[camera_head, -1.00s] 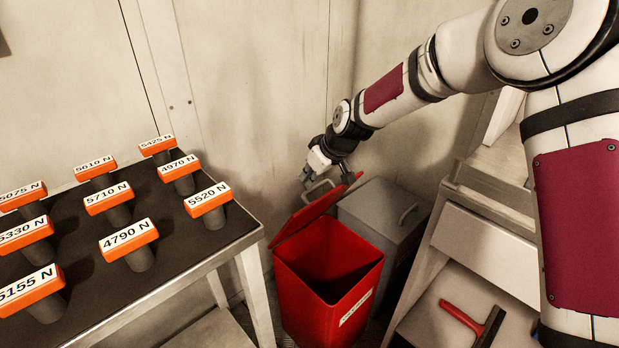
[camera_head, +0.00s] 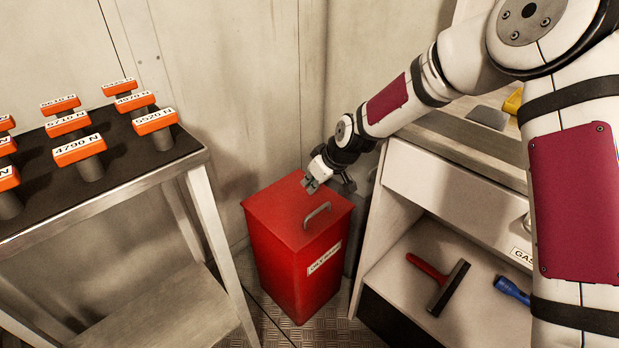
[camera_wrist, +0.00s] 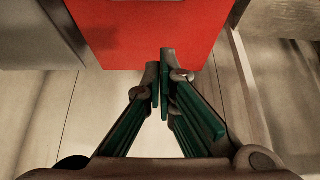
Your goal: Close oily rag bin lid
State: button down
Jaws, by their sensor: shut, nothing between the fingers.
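The red oily rag bin (camera_head: 297,262) stands on the floor between the table and the white shelf unit. Its red lid (camera_head: 290,210) lies flat over the top, with a grey handle (camera_head: 317,213) at its front right. A white label is on the bin's front. My gripper (camera_head: 311,185) is just above the lid's back right part; I cannot tell whether it touches. In the wrist view my gripper (camera_wrist: 164,85) has its fingertips together with nothing between them, and red lid or bin surface (camera_wrist: 145,35) fills the top middle.
A dark-topped table (camera_head: 115,172) with several orange-headed labelled pieces stands at the left. The white shelf unit (camera_head: 400,205) at the right holds a red-handled squeegee (camera_head: 448,285) and a blue tool (camera_head: 511,291). Walls close off the back. Patterned floor (camera_head: 300,335) lies in front of the bin.

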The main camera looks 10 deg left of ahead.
jog(key=shift+d+f, duration=0.1)
jog(key=shift+f, duration=0.15)
dwell(0.3)
jog(key=v, duration=1.2)
jog(key=s+d+r+m+g+h, duration=0.1)
jog(key=s+d+r+h, duration=0.1)
jog(key=s+d+r, duration=0.3)
jog(key=s+d+r+m+h, duration=0.2)
jog(key=s+d, duration=0.4)
jog(key=s, duration=0.2)
jog(key=s+d+r+m+g, duration=0.15)
jog(key=s+d, duration=0.25)
jog(key=s, duration=0.6)
jog(key=s+d+r+m+h, duration=0.1)
jog(key=s+d+r+m, duration=0.15)
jog(key=s, duration=0.75)
jog(key=s+d+r+m+g, duration=0.1)
jog(key=s+d+m, duration=0.25)
jog(key=s, duration=0.65)
notch_tip(320, 180, up, 28)
jog(key=d+t+p, duration=0.1)
jog(key=t+p, duration=0.3)
jog(key=p, duration=2.2)
jog(key=shift+d+f, duration=0.15)
jog(key=shift+d, duration=0.15)
